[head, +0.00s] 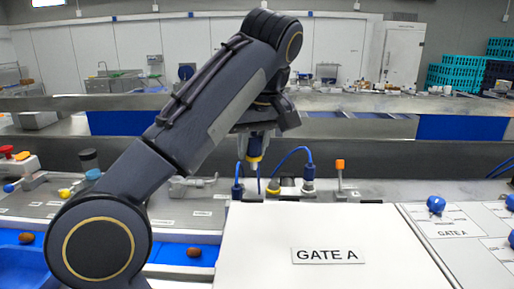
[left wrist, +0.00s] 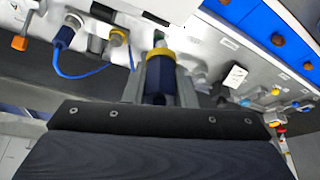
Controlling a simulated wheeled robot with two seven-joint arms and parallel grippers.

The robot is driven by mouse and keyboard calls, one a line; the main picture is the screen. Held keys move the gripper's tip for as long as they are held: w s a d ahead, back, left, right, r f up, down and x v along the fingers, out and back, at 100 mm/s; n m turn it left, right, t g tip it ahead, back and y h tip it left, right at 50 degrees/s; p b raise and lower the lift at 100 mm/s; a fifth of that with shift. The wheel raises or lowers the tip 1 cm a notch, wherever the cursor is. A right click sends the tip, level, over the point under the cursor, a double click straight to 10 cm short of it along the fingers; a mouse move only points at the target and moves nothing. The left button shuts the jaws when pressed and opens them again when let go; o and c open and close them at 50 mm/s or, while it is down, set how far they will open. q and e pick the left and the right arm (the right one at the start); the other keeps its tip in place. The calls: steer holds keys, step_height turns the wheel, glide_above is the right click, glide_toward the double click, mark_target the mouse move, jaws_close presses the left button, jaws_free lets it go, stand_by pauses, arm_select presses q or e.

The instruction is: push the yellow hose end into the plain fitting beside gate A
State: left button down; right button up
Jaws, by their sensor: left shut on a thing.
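My left gripper (head: 256,133) is shut on the yellow hose end (head: 254,158), a dark blue plug with a yellow collar. It holds the plug above the fittings behind the gate A panel (head: 240,240). In the left wrist view the plug (left wrist: 160,75) sits between the fingers, its yellow collar facing the bench. A fitting with a yellow base (head: 273,187) shows below the gripper in the head view. I cannot tell surely which fitting is the plain one. My right gripper is not in view.
A blue plug (head: 308,172) with a looping blue hose sits to the right of the fittings, and an orange-topped part (head: 340,165) beyond it. Blue knobs (head: 435,204) are at the right. Brown dates (head: 194,252) lie on the blue belt at the left.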

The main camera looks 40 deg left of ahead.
arm_select(q)
steer(key=shift+s, duration=0.1)
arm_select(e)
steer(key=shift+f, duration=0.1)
